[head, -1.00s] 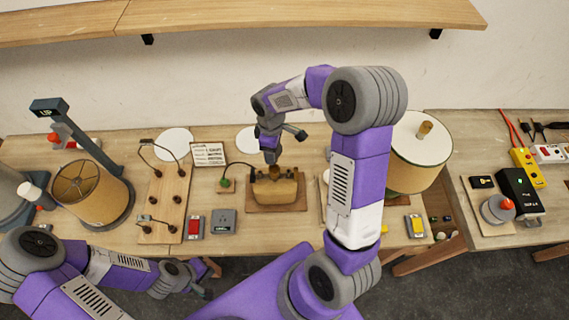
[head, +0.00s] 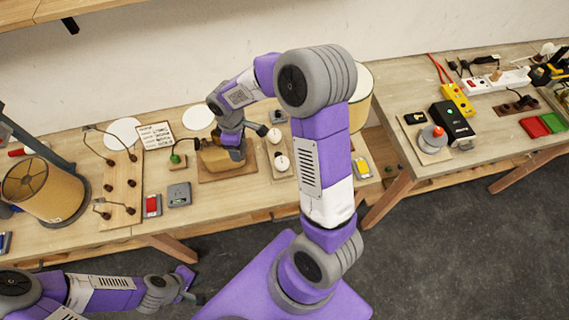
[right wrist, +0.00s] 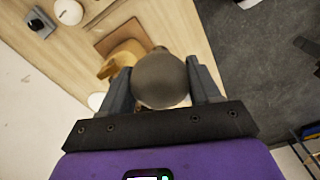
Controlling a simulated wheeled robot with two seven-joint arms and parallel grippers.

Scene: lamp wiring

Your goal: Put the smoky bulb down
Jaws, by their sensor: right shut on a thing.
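The smoky bulb (right wrist: 162,80) is a dark grey, rounded globe in the right wrist view. It sits between the two fingers of my right gripper (right wrist: 163,88), which is shut on it. In the head view my right gripper (head: 236,153) hangs over the table at a tan block-like fixture (head: 214,160) on a brown board; the bulb cannot be made out there. In the right wrist view the tan fixture (right wrist: 122,58) is partly behind the bulb. My left gripper (head: 190,286) is low at the front left, off the table, empty, with its fingers apart.
Small boards with white round fittings (head: 281,162) stand right of the fixture. A wired wooden board (head: 122,190), a shaded lamp (head: 45,190) and a grey box (head: 179,194) lie left. A gap separates this table from the right one, which holds a black box (head: 452,122) and power strips.

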